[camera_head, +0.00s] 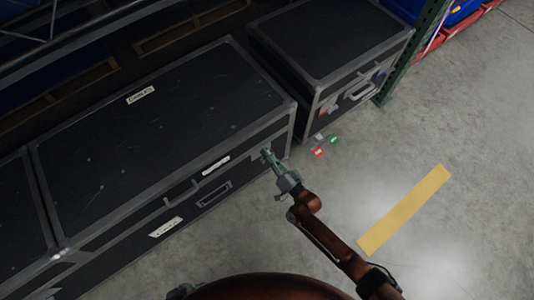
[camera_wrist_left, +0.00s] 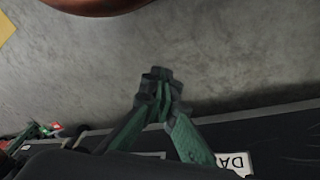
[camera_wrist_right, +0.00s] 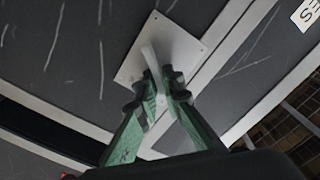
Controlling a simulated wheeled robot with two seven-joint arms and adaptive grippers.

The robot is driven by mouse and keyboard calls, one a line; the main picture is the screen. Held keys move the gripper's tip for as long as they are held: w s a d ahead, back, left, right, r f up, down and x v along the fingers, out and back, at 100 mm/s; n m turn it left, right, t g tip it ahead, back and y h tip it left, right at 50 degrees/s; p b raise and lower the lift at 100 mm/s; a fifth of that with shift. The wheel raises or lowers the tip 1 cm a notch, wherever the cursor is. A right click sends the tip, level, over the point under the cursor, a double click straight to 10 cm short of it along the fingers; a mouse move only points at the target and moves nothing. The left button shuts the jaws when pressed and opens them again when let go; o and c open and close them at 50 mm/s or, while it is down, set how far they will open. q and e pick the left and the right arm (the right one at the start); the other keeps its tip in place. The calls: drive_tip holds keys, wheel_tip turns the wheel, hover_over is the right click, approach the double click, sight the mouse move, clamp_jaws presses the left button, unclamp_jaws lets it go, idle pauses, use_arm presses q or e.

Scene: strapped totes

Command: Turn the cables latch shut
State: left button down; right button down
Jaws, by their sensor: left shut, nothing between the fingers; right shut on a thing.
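The black case with grey edging (camera_head: 100,150) carries a CABLES label (camera_head: 141,95) on its lid. My right gripper (camera_head: 268,155) is at the case's front face, near its right corner. In the right wrist view, my right gripper (camera_wrist_right: 160,80) is shut on the pale bar of a latch (camera_wrist_right: 151,58). The bar stands out from a square light grey plate (camera_wrist_right: 180,45) on the dark panel. The fingers hide part of the bar and plate. My left gripper (camera_wrist_left: 160,85) is shut and empty in the left wrist view, over the floor beside a dark case edge.
A second black case (camera_head: 340,40) with latches on its front stands at the right. A yellow strip (camera_head: 405,210) marks the clear concrete floor. A green rack post (camera_head: 410,50) stands behind.

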use_arm(q)
drive_tip(key=w+d+f+t+h+b, duration=0.1)
drive_tip(key=w+d+f+t+b, duration=0.1)
drive_tip(key=w+d+f, duration=0.1)
drive_tip(key=shift+w+f+b, duration=0.35)
drive_tip(key=shift+w+f, duration=0.05)
drive_tip(key=shift+f, duration=0.2)
use_arm(e)
drive_tip(key=m, duration=0.3)
drive_tip(key=f+m, duration=0.1)
drive_tip(key=m, duration=0.5)
drive_tip(key=shift+s+d+f+m, duration=0.1)
drive_tip(key=shift+f+m, duration=0.2)
drive_tip(key=shift+f, duration=0.1)
use_arm(q)
drive_tip(key=shift+d+t, duration=0.1)
drive_tip(key=shift+t, duration=0.2)
use_arm(e)
drive_tip(key=c, duration=2.1)
unclamp_jaws()
drive_tip(key=shift+r, duration=0.15)
drive_tip(key=shift+d, duration=0.1)
drive_tip(key=v, duration=1.1)
drive_tip(key=shift+s+d, duration=0.2)
drive_tip(key=shift+s, duration=0.1)
